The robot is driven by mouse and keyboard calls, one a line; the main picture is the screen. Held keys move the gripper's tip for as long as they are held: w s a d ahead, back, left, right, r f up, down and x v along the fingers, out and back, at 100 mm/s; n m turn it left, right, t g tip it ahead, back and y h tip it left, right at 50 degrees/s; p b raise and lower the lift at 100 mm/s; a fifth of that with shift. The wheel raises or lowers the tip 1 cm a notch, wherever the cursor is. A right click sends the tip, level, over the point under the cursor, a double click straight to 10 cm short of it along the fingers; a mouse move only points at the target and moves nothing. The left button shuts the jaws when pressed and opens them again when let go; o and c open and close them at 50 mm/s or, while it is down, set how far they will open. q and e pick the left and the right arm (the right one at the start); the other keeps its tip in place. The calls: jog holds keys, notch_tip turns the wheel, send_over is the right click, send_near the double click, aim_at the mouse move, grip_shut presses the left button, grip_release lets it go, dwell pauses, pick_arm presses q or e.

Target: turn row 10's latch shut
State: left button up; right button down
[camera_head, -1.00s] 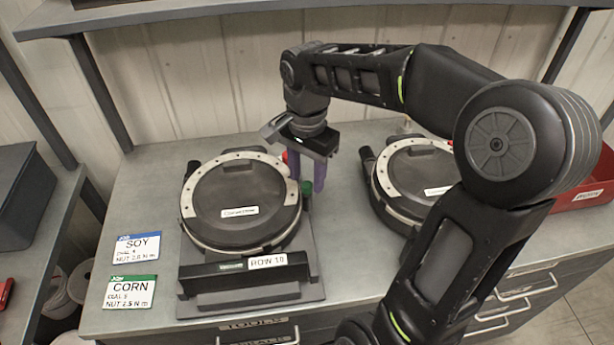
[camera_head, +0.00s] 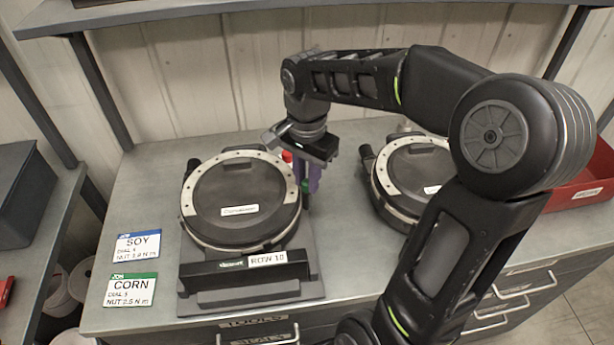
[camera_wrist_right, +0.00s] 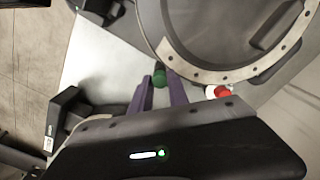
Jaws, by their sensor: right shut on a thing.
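The row 10 seed meter (camera_head: 238,238) is a round black housing with a pale rim, standing upright in a dark stand labelled ROW 10 (camera_head: 268,259). My right gripper (camera_head: 309,187) is at the right side of its rim, purple fingers pointing down. In the right wrist view the fingers (camera_wrist_right: 160,86) are shut on a green piece, row 10's latch (camera_wrist_right: 159,77), beside the rim. In the head view the fingers mostly hide the latch. A red-ended part (camera_wrist_right: 222,91) sits farther along the rim. My left gripper is not in view.
A second round meter (camera_head: 418,150) stands close on the right, partly behind my right arm. A red bin (camera_head: 585,192) is at the far right. SOY (camera_head: 138,246) and CORN (camera_head: 132,289) cards lie at the bench's left. A shelf (camera_head: 150,15) crosses above.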

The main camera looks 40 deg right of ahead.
jog(key=shift+n, duration=0.5)
jog(key=n, duration=0.3)
jog(key=shift+b, duration=0.4)
jog(key=n, duration=0.9)
jog(key=shift+b, duration=0.4)
jog(key=shift+n, duration=2.5)
jog(key=c, duration=1.3)
grip_release()
jog(key=shift+o, duration=0.2)
